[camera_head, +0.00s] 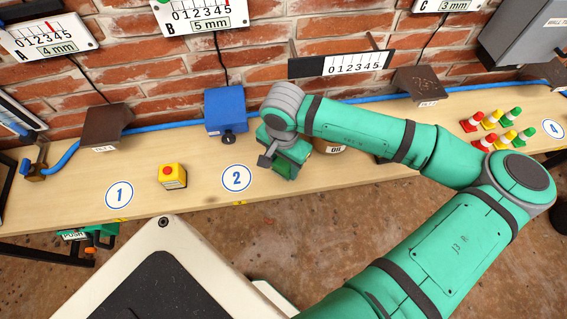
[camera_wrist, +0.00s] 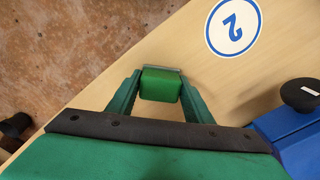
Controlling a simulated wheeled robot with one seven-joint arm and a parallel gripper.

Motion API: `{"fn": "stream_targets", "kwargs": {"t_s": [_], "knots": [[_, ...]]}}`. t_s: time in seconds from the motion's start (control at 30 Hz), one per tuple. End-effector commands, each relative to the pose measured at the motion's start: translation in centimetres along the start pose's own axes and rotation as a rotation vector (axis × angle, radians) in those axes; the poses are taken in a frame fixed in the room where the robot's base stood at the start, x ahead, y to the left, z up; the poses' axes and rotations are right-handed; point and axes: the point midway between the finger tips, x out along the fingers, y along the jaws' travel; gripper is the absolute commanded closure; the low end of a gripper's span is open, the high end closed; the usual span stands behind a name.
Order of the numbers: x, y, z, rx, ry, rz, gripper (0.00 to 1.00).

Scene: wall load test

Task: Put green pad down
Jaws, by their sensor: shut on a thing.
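The green pad (camera_wrist: 160,84) is a small green block in the wrist view. My gripper (camera_wrist: 158,92) is shut on it, with one finger on each side. A thin grey edge shows along the pad's far side. In the head view my gripper (camera_head: 284,172) is over the front part of the wooden bench (camera_head: 210,185), right of the round "2" mark (camera_head: 236,178). My wrist hides most of the pad there. I cannot tell whether the pad touches the bench.
A blue block (camera_head: 226,108) with a black knob stands behind the "2" mark. A yellow box with a red button (camera_head: 172,176) is to the left. Small coloured cones (camera_head: 497,128) stand at the right. The bench's front edge is close to my gripper.

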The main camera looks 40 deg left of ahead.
Motion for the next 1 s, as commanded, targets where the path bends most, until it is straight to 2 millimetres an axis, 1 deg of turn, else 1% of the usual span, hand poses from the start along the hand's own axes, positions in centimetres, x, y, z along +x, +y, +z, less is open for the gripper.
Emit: {"fn": "stream_targets", "kwargs": {"t_s": [0.13, 0.17, 0.2, 0.23, 0.53, 0.67, 0.77, 1.0], "knots": [[0.3, 0.0, 0.0, 0.001, 0.000, -0.001, 0.81], [0.3, 0.0, -0.1, 0.002, 0.001, -0.001, 0.49], [0.3, 0.0, -0.1, 0.002, 0.001, -0.001, 0.39], [0.3, 0.0, -0.1, 0.002, 0.001, -0.001, 0.35], [0.2, 0.0, 0.0, 0.001, 0.000, 0.000, 0.35], [-0.7, 0.0, -0.1, 0.000, 0.002, 0.000, 0.35], [-2.1, 0.1, -0.2, 0.001, 0.004, 0.001, 0.35], [-7.0, 0.0, -0.1, 0.001, 0.004, 0.000, 0.35]]}}
